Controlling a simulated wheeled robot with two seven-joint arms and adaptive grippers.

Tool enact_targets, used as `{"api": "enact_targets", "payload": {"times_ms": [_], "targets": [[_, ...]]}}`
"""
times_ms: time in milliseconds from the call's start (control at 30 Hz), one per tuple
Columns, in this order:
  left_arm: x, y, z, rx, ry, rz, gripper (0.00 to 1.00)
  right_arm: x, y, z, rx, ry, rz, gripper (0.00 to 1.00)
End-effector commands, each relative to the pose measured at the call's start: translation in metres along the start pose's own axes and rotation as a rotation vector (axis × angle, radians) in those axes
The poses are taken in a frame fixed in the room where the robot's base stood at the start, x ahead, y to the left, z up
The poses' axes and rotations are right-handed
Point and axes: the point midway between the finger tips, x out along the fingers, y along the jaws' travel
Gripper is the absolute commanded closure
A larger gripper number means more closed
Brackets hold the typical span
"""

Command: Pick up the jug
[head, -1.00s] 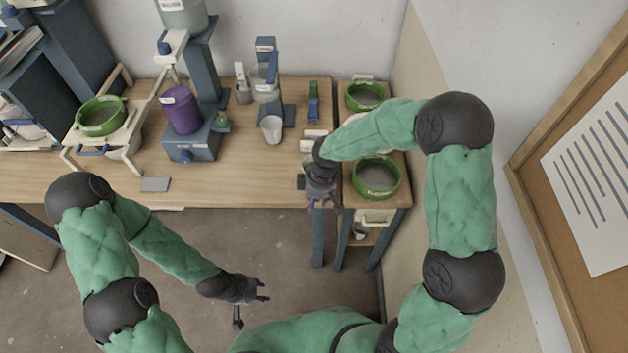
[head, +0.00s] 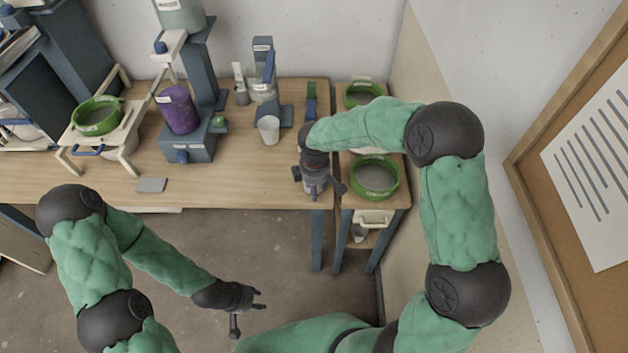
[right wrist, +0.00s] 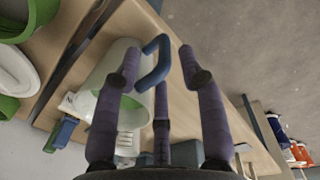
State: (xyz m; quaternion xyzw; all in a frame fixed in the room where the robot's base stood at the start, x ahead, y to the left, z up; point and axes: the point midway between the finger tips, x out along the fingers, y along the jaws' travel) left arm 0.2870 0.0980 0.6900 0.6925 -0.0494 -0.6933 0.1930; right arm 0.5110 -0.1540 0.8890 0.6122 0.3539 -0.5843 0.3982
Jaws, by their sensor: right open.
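The jug (right wrist: 108,105) is a pale white vessel with a blue handle (right wrist: 155,62) in the right wrist view. It is on the wooden table and looks tipped in that picture. My right gripper (right wrist: 160,62) is open, its purple-grey fingers spread around the handle area. I cannot tell whether any finger touches it. In the head view my right gripper (head: 320,188) is over the right front end of the table, and it and the arm hide the jug. My left gripper (head: 248,312) is open and empty over the floor, in front of the table.
Green-rimmed sieves (head: 376,178) stand on the side stand at right; another (head: 97,116) sits on a white rack at left. A purple bucket (head: 178,110), a blue stand (head: 186,142) and a pale cup (head: 268,130) are on the table (head: 235,180). The table's front middle is mostly clear.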

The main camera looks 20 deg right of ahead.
Motion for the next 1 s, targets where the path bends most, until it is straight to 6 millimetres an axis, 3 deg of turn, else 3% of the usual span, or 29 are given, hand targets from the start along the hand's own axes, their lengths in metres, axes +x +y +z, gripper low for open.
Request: {"api": "enact_targets", "payload": {"times_ms": [300, 567, 733, 1000], "targets": [[0.017, -0.006, -0.001, 0.000, 0.000, 0.000, 0.60, 0.044, -0.005, -0.003, 0.001, -0.002, -0.003, 0.59], [0.017, -0.006, -0.001, 0.000, 0.000, 0.000, 0.60, 0.047, -0.004, -0.003, 0.001, 0.001, -0.001, 0.59], [0.017, -0.006, -0.001, 0.000, 0.000, 0.000, 0.60, 0.047, -0.004, -0.003, 0.001, 0.000, -0.001, 1.00], [0.017, -0.006, -0.001, 0.000, 0.000, 0.000, 0.60, 0.045, -0.003, -0.004, 0.001, 0.002, 0.002, 1.00]]}}
